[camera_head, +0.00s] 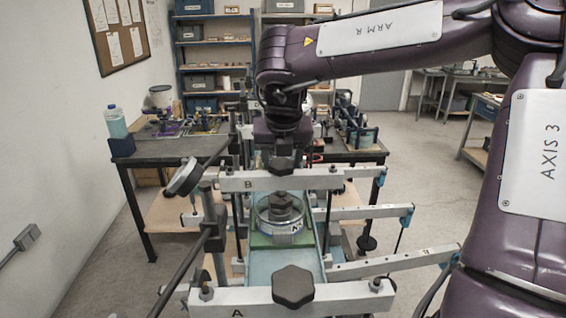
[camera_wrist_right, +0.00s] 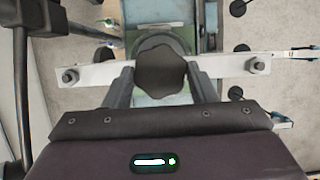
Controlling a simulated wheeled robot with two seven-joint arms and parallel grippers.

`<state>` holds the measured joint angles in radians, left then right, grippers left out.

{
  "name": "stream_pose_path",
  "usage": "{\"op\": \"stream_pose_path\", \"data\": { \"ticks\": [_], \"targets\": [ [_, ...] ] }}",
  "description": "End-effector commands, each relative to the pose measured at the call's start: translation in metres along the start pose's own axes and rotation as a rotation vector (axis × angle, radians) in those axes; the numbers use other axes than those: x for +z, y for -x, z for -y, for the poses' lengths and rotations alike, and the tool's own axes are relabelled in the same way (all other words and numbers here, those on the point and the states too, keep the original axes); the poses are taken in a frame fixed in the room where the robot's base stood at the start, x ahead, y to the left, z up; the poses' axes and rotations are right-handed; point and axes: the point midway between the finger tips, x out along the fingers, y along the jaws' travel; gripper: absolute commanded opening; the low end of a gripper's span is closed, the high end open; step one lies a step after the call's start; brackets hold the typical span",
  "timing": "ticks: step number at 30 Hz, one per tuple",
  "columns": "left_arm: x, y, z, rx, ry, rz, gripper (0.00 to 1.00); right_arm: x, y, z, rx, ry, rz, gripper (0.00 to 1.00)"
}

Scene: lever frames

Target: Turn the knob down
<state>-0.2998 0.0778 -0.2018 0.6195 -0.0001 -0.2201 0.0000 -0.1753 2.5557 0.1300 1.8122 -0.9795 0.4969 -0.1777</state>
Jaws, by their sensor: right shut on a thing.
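A dark lobed knob (camera_wrist_right: 162,72) sits at the middle of a pale crossbar (camera_wrist_right: 98,74) in the right wrist view. The fingers of my right gripper (camera_wrist_right: 162,88) are on both sides of it, shut on it. In the head view, my right gripper (camera_head: 283,142) reaches down to the knob (camera_head: 283,166) above the crossbar marked B (camera_head: 235,184), hiding part of it. Another dark knob (camera_head: 293,287) stands on the nearer crossbar marked A (camera_head: 345,298), clear of the gripper. My left gripper is not in view.
A round part with a clear ring (camera_head: 280,218) stands on a green plate under crossbar B. Pale side arms (camera_head: 395,262) stick out to the right. A tilted dark handle (camera_head: 184,177) stands at the left. Benches and shelves are behind; the floor at right is open.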

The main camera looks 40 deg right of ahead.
Motion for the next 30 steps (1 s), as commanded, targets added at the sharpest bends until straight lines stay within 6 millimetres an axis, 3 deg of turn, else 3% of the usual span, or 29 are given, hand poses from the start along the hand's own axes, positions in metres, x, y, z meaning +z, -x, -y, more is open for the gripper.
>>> {"op": "stream_pose_path", "data": {
  "ticks": [18, 30],
  "targets": [
    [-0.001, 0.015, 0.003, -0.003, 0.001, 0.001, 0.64, 0.001, 0.000, -0.005, -0.218, -0.517, -0.004, 0.29],
    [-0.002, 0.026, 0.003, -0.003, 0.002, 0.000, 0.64, 0.002, 0.000, -0.006, -0.297, -0.712, -0.003, 0.29]
  ]
}}
